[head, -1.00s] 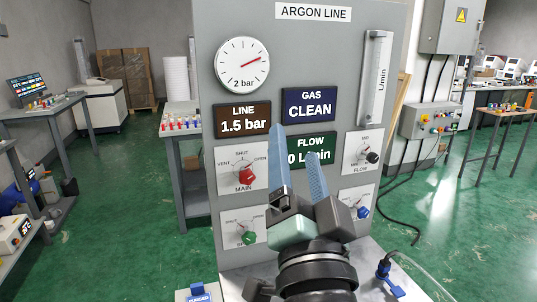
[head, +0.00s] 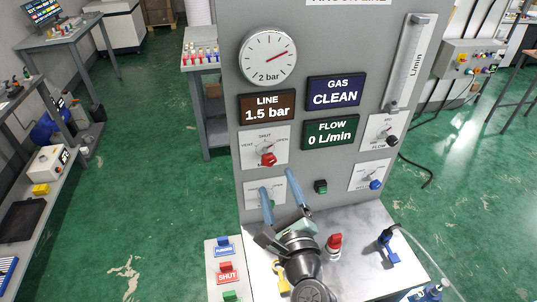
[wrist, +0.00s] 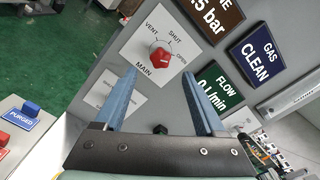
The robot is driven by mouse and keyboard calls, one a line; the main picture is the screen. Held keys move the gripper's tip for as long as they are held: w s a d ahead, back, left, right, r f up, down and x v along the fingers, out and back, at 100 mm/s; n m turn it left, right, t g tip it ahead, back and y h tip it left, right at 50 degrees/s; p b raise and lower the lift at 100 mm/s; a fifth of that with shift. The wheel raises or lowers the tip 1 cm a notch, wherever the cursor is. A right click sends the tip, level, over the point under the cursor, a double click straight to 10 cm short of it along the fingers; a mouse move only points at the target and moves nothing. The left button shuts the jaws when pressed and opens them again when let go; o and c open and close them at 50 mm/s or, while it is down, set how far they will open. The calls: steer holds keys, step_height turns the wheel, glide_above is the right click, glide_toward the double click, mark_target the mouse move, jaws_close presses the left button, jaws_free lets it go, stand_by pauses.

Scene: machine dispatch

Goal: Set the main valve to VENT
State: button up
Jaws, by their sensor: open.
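The main valve is a red knob (head: 268,159) on a white plate marked VENT, SHUT and OPEN, on the grey argon panel. In the wrist view the red knob (wrist: 160,57) shows ahead, in line with the gap between the fingers. I cannot tell for sure which mark it points to. My gripper (head: 277,179) is open and empty, its blue fingers below and near the main plate in the head view. In the wrist view the open gripper (wrist: 158,72) has its fingertips on either side of the knob's line, apart from it. The fingers partly hide the lower-left valve plate (head: 254,188).
The displays read LINE 1.5 bar (head: 267,107), GAS CLEAN (head: 335,92) and FLOW 0 L/min (head: 330,133). A blue knob (head: 376,184) is at lower right. A red-topped item (head: 334,242) stands on the shelf. Left of it are PURGED (head: 224,245) and SHUT (head: 227,270) tags.

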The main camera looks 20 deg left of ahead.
mark_target(269, 162)
steer(key=x, duration=0.8)
steer(key=shift+w+a+p, duration=0.3)
jaws_close()
